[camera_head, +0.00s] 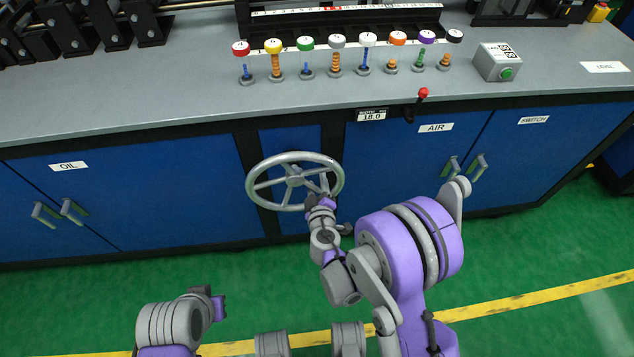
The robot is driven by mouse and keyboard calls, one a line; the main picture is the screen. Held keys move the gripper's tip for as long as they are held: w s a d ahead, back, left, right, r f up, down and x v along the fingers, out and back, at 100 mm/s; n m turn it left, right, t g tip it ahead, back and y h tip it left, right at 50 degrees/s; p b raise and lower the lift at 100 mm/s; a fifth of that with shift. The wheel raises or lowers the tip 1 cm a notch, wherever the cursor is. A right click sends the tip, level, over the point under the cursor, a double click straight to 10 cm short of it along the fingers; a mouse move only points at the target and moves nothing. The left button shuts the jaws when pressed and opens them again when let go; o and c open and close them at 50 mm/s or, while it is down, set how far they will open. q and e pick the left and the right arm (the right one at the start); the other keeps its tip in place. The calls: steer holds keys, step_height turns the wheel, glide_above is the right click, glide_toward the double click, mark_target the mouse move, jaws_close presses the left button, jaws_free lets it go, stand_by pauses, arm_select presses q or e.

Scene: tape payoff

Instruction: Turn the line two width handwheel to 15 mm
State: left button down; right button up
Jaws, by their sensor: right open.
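The width handwheel (263,185), a grey spoked metal wheel, is mounted on the front of the blue cabinet. The width display (371,116) on the counter edge above and right of it reads 18.0. My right gripper (322,199) is open at the lower right part of the wheel's rim. It overlaps the rim in the picture, and I cannot tell whether it touches. My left gripper (219,305) is low at the left, away from the wheel, and its jaws are too small to read.
A red-knobbed lever (423,93) sticks out beside the display. Several colour-capped knobs (306,44) stand on the grey counter (150,90), with a grey button box (498,62) to their right. Cabinet handles (467,167) protrude at the right. The green floor in front is open.

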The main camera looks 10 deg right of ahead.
jaws_close()
stand_by(0.3)
stand_by(1.2)
